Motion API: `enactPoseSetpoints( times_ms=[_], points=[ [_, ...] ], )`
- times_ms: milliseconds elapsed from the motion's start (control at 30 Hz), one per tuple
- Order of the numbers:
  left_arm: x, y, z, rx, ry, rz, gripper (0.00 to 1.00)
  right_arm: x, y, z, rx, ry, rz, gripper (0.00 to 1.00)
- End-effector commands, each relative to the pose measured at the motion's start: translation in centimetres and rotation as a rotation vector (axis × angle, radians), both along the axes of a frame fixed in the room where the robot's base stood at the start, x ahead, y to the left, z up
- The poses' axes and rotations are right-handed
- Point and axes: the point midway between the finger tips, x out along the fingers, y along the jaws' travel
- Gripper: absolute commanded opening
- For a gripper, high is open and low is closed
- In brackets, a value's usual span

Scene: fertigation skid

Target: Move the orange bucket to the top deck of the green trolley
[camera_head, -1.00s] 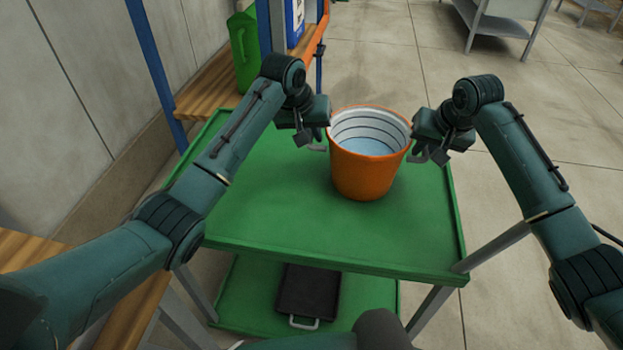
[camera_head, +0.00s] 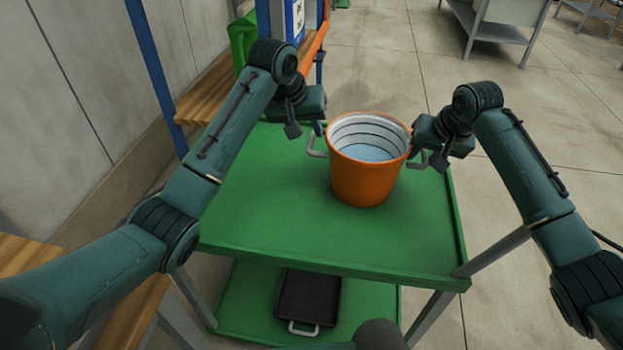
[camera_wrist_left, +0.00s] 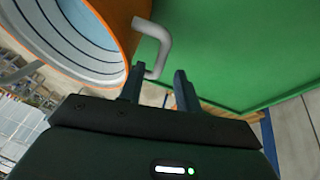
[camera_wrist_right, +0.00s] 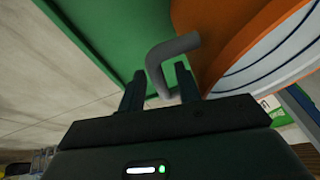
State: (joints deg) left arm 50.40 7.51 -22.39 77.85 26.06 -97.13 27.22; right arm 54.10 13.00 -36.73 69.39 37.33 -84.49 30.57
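The orange bucket (camera_head: 366,180), pale inside with dark rings and bluish at the bottom, stands upright on the top deck of the green trolley (camera_head: 290,235), toward its far right. It has a grey handle on each side. My left gripper (camera_head: 319,128) is open at the left handle (camera_head: 314,147); in the left wrist view its fingers (camera_wrist_left: 159,88) are apart, with the handle end near the gap. My right gripper (camera_head: 422,157) is open at the right handle; in the right wrist view that handle (camera_wrist_right: 160,68) reaches between the spread fingers (camera_wrist_right: 160,88).
A black tray (camera_head: 308,298) lies on the trolley's lower deck. A shelf with wooden boards (camera_head: 215,88), a blue post and a green jug (camera_head: 243,40) stands behind at left. A wooden surface (camera_head: 120,300) is at near left. The trolley's near top deck is clear.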

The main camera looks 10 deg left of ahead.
Motion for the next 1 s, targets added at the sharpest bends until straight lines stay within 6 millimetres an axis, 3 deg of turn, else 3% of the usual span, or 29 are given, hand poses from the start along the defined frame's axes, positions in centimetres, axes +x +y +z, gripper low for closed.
enactPoseSetpoints(
  times_ms=[133, 367, 467, 800, 1000],
  points=[
    [-0.7, 0.4, 1.9, -0.001, -0.003, 0.000, 0.34, 0.0, 0.0, 0.0, 0.001, 0.000, 0.000, 0.34],
    [-1.3, 0.6, 3.0, 0.001, 0.001, 0.000, 0.34, -0.1, 0.0, 0.4, 0.001, -0.001, 0.001, 0.34],
    [-1.3, 0.6, 3.1, 0.001, 0.001, 0.000, 0.34, -0.6, -0.2, 1.5, 0.002, -0.003, 0.001, 0.34],
    [-1.3, 0.6, 3.0, 0.001, 0.001, 0.001, 0.34, -3.2, -1.6, 7.9, 0.000, -0.004, 0.001, 0.34],
    [-1.3, 0.6, 3.0, 0.001, 0.001, 0.000, 0.34, -4.3, -2.1, 10.3, 0.001, -0.001, 0.000, 0.34]
  ],
)
